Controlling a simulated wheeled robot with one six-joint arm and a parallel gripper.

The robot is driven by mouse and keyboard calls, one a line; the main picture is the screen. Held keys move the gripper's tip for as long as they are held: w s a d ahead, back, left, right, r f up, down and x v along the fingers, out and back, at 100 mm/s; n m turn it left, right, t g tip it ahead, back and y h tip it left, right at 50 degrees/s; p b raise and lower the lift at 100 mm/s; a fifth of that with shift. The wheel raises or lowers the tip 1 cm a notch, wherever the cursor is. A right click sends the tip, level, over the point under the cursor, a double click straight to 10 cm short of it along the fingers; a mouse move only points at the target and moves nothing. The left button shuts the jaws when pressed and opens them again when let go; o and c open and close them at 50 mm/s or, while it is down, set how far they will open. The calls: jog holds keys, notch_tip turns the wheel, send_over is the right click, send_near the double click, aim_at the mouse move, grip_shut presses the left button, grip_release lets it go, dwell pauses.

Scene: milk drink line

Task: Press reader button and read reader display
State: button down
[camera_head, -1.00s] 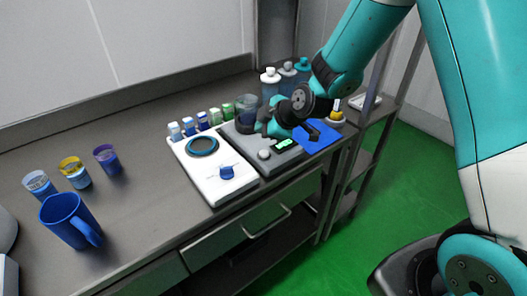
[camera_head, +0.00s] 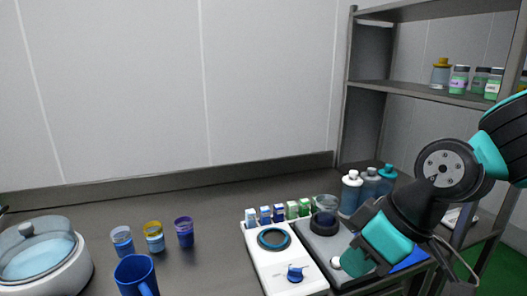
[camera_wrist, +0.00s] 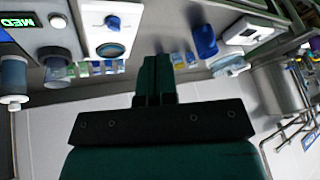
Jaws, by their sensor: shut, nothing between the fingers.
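The grey reader (camera_head: 322,246) stands on the counter at lower right in the head view, partly hidden behind my gripper (camera_head: 362,254). Its pale round button (camera_head: 336,262) shows just left of the gripper; I cannot tell whether they touch. In the wrist view, which is turned over, the reader (camera_wrist: 55,8) is at the upper left with the grey button (camera_wrist: 57,20). Its lit green display (camera_wrist: 17,20) is cut by the left edge and seems to read "MED". My gripper's fingers (camera_wrist: 156,66) are shut and empty, apart from the button there.
A white device (camera_head: 262,258) with a dark ring and blue knob stands left of the reader. Small vials (camera_head: 278,213) and bottles (camera_head: 369,188) stand behind. A blue mug (camera_head: 136,274), several cups and a lidded pot (camera_head: 42,258) are at left. A shelf rack (camera_head: 405,88) rises at right.

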jog(key=s+d+r+m+g+h, duration=0.1)
jog(key=s+r+m+g, duration=0.1)
jog(key=s, duration=0.8)
jog(key=shift+r, duration=0.2)
jog(key=shift+d, duration=0.1)
